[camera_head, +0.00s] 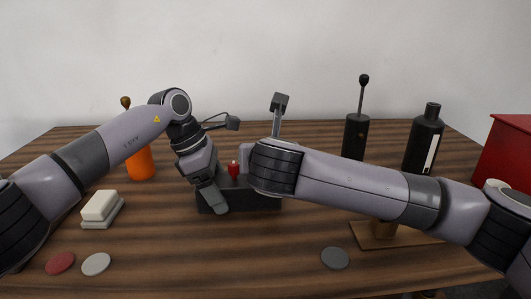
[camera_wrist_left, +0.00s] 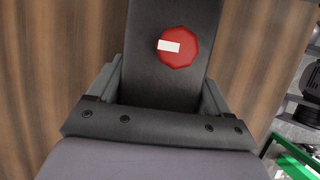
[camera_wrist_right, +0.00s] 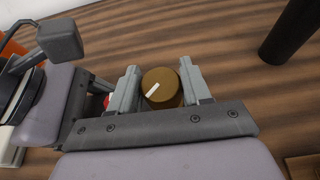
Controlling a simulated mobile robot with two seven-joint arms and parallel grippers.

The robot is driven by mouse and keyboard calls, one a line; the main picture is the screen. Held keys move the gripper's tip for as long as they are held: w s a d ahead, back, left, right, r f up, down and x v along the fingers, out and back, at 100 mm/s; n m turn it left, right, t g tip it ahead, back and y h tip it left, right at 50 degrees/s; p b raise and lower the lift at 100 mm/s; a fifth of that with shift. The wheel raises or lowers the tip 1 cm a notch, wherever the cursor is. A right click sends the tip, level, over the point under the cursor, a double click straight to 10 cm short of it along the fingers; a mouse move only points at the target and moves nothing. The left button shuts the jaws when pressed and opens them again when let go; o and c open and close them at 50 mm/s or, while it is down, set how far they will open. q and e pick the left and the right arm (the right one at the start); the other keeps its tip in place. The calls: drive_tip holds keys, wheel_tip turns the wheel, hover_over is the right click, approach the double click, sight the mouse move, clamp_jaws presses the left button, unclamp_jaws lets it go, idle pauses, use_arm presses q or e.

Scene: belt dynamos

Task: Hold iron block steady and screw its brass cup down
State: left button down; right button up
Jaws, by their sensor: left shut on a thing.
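The dark iron block (camera_head: 262,203) lies on the table in the middle of the head view. It also shows in the left wrist view (camera_wrist_left: 165,40), with a red cup (camera_wrist_left: 178,48) marked in white on it. My left gripper (camera_head: 213,197) is shut across the block from its left part. The brass cup (camera_wrist_right: 162,90), with a white mark on top, shows in the right wrist view. The fingers of my right gripper (camera_wrist_right: 160,78) stand on both sides of it; whether they touch it I cannot tell. My right arm hides the cup in the head view.
An orange container (camera_head: 140,163), white blocks (camera_head: 99,206) and red and white discs lie at left. A grey disc (camera_head: 335,258) lies in front. A black cylinder (camera_head: 355,137), a black bottle (camera_head: 423,142) and a red box (camera_head: 508,150) stand at right.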

drive_tip(key=shift+c, duration=0.6)
drive_tip(key=shift+a, duration=0.1)
drive_tip(key=shift+m+h, duration=0.4)
drive_tip(key=shift+h, duration=0.1)
drive_tip(key=shift+m+g+h, duration=0.8)
drive_tip(key=shift+m+h, duration=1.9)
drive_tip(key=shift+h, duration=0.3)
drive_tip(key=o, duration=1)
